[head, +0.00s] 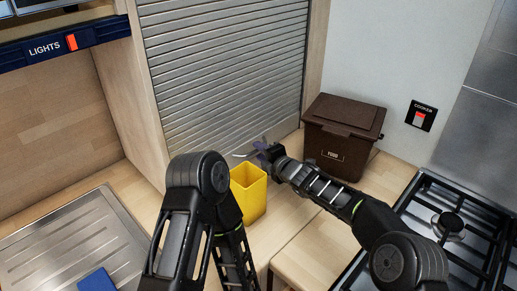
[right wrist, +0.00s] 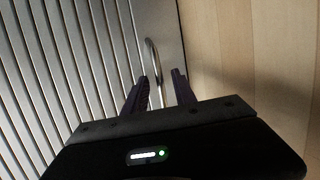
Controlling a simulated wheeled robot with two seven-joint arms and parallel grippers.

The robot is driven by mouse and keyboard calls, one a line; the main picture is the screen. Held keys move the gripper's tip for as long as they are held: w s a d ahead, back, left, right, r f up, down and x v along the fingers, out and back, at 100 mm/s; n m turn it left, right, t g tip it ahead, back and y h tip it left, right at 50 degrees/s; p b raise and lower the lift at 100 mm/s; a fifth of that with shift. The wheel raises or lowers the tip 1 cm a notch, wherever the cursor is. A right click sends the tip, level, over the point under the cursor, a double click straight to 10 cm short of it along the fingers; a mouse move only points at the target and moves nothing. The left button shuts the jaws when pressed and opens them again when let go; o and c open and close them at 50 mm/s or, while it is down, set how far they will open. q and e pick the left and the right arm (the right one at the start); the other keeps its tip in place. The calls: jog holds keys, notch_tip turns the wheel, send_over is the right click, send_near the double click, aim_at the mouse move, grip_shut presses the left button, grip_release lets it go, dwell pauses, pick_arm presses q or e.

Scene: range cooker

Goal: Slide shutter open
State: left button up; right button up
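The grey slatted roller shutter (head: 222,65) is down in its wooden frame in the head view. Its slats (right wrist: 75,60) also fill the left of the right wrist view. A thin curved metal handle (right wrist: 153,58) stands out from the shutter's bottom bar. My right gripper (head: 257,150) is at the foot of the shutter. In the right wrist view its two dark fingers (right wrist: 160,86) are apart, with the handle running into the gap between them. I cannot tell if either finger touches it. My left arm shows in the head view, but its gripper does not.
A yellow open container (head: 250,193) stands on the counter just below my right gripper. A brown lidded food bin (head: 340,137) is right of the shutter. The gas hob (head: 450,224) is at the right. A metal drainer (head: 62,245) with a blue item (head: 97,281) is at the left.

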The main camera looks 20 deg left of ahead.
jog(key=shift+c, duration=0.2)
grip_shut()
dwell(1.1)
